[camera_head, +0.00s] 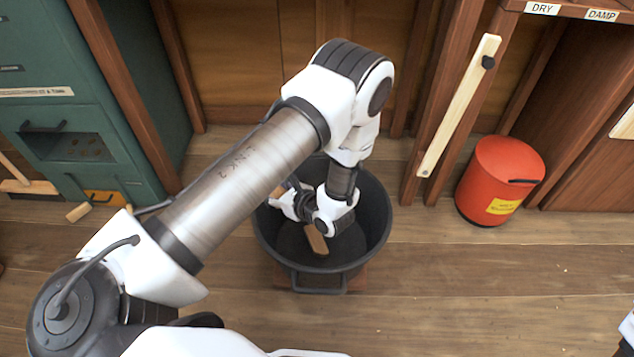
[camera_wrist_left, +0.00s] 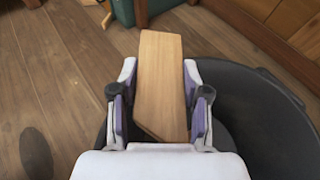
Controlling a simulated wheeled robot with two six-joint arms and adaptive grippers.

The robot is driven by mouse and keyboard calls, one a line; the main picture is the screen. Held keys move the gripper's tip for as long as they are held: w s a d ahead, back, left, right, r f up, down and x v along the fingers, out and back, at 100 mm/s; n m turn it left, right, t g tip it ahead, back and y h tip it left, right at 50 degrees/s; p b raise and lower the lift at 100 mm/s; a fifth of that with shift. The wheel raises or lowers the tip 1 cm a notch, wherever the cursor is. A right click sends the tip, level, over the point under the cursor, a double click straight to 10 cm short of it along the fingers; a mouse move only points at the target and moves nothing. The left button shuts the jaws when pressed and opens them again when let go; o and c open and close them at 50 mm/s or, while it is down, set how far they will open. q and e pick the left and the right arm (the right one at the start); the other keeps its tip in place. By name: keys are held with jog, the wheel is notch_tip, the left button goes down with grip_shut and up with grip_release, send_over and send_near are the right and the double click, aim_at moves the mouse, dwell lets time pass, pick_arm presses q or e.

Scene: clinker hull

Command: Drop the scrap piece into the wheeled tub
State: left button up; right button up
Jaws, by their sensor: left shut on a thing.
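The scrap piece is a short, light-brown wooden block with a slanted end, seen in the left wrist view (camera_wrist_left: 160,85). My left gripper (camera_wrist_left: 160,100) is shut on it, with a finger on each side. In the head view the left gripper (camera_head: 312,208) appears over the wheeled tub, and a brown wooden part (camera_head: 316,240) shows below it. The wheeled tub (camera_head: 378,225) is a round black tub with a front handle. Its inside looks dark, and my arm hides part of it. Its rim also shows in the left wrist view (camera_wrist_left: 265,100). My right gripper is not in view.
A red lidded bin (camera_head: 500,178) stands right of the tub. A green cabinet (camera_head: 75,100) stands at the left, with a small wood offcut (camera_head: 78,212) on the floor before it. Wooden posts and panels stand behind the tub.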

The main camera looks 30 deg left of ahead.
pick_arm(q)
jog(key=w+d+f+m+t+h, duration=0.2)
jog(key=w+d+m+t+h, duration=0.1)
jog(key=w+d+m+t, duration=0.5)
notch_tip(320, 180, down, 6)
jog(key=n+g+b, duration=0.1)
jog(key=b, duration=0.3)
jog(key=shift+w+a+n, duration=0.4)
jog(key=shift+w+a, duration=0.05)
jog(key=o, duration=1.3)
jog(key=shift+f, duration=0.1)
jog(key=shift+c, duration=0.2)
notch_tip(320, 180, up, 10)
